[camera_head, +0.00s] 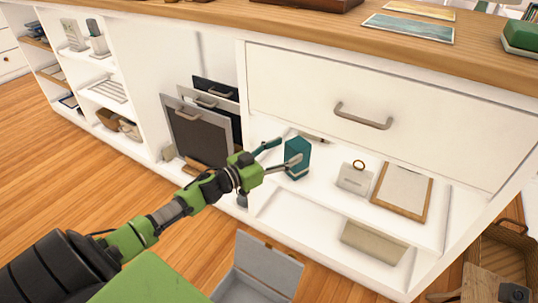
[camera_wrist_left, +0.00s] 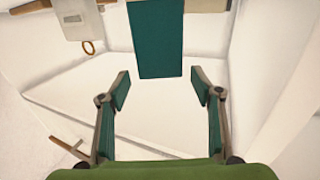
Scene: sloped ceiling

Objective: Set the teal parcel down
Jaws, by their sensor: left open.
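The teal parcel (camera_head: 298,157) stands upright on the white shelf (camera_head: 325,183) under the wide drawer. In the left wrist view the parcel (camera_wrist_left: 156,38) is a teal block at top centre, beyond the fingertips. My left gripper (camera_head: 283,153) reaches in from the left in front of the parcel. In the left wrist view the gripper (camera_wrist_left: 159,88) is open, with white shelf surface between its fingers and no thing held. The parcel looks free of both fingers. My right gripper is not in view.
A small white box with a ring (camera_head: 354,177) and a clipboard (camera_head: 402,190) are to the parcel's right. Dark panels (camera_head: 203,130) stand to its left. The wide drawer (camera_head: 390,110) closes the space above. A grey open box (camera_head: 257,268) is below.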

